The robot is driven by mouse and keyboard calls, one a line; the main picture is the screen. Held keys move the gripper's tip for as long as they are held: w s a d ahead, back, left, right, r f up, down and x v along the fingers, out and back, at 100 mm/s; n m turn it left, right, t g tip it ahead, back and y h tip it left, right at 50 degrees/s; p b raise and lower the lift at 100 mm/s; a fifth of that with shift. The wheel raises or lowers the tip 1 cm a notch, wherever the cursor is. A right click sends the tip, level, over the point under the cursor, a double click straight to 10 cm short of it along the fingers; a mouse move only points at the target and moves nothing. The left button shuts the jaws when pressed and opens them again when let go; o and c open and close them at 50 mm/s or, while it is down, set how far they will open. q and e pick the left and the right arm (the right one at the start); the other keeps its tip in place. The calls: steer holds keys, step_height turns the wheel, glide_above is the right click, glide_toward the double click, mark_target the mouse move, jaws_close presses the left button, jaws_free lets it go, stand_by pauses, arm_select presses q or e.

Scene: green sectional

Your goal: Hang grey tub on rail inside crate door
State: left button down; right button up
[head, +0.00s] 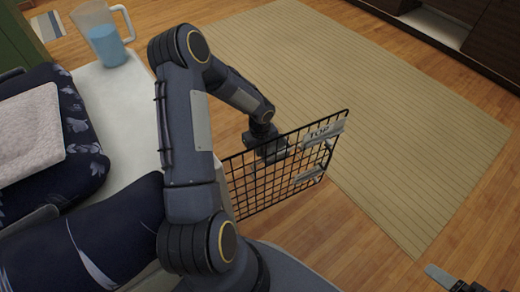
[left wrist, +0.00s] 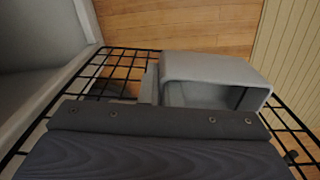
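The black wire crate door (head: 270,170) stands open, with a label plate reading TOP (head: 322,131) on its upper far end. In the left wrist view, the light grey tub (left wrist: 215,72) lies in front of the wire mesh (left wrist: 105,75), its open side showing. My left gripper (head: 268,146) is at the door's upper edge in the head view. Its dark body fills the bottom of the left wrist view, close against the tub; its fingertips are hidden. I cannot make out the rail, or whether the tub touches it. Part of what seems my right gripper (head: 458,283) shows at bottom right.
A pitcher of blue liquid (head: 104,38) stands on a white surface (head: 118,92) at upper left. A dark patterned cushion (head: 75,130) with a pale folded cloth (head: 28,135) is at left. Beyond the door, the striped rug (head: 360,110) and wood floor are clear.

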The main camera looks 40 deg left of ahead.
arm_select(q)
steer(key=c, duration=1.6)
jaws_free()
steer(key=shift+o, duration=0.2)
